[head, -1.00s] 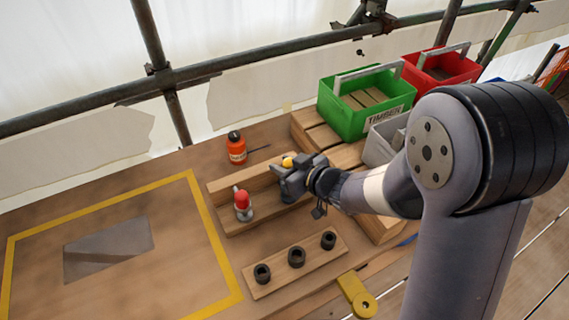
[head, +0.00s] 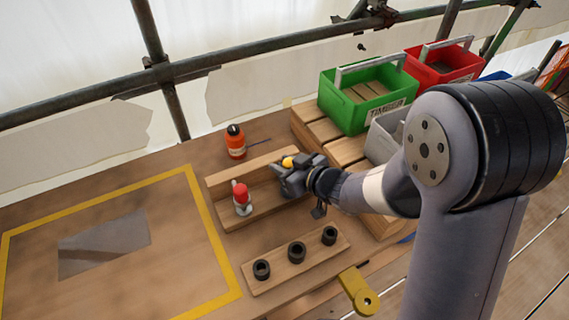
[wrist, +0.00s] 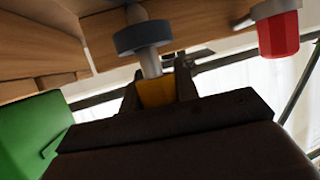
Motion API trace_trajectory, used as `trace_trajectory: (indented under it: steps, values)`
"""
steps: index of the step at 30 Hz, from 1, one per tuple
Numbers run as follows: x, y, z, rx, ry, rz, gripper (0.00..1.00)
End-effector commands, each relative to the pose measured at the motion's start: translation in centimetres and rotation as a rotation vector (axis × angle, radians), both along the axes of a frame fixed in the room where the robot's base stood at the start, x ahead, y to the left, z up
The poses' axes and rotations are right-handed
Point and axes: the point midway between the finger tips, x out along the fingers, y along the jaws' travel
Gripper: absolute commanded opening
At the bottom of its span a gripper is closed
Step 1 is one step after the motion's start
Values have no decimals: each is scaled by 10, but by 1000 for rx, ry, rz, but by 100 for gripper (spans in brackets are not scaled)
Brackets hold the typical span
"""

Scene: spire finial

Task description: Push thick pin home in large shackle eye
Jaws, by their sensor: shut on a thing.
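My gripper (head: 290,180) is shut on a pin with a yellow head (wrist: 157,93), at the right end of a wooden stepped rack (head: 222,184). In the wrist view the pin's grey shaft runs from the jaws into a blue-grey ring (wrist: 142,37); how deep it sits is unclear. In the head view only the yellow top (head: 288,162) shows above the jaws. A red-headed pin (head: 241,192) stands upright in the rack to the left, apart from my gripper. I cannot tell which is the thick pin, and I cannot make out a large shackle eye for certain.
A wooden strip with three dark sockets (head: 297,252) lies in front. An orange bottle (head: 235,142) stands behind the rack. Green (head: 366,95) and red (head: 440,68) crates are at the back right. A yellow-taped area (head: 195,215) with a grey plate (head: 104,243) lies left.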

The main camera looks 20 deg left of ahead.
Motion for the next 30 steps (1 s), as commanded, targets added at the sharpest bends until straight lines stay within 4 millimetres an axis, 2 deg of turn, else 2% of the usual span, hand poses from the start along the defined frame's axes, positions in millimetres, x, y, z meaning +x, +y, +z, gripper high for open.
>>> trace_trajectory:
  steps: [23,30]
  values:
    - [0,0,-21,0,1,0,5]
    - [-1,0,-15,-1,1,1,5]
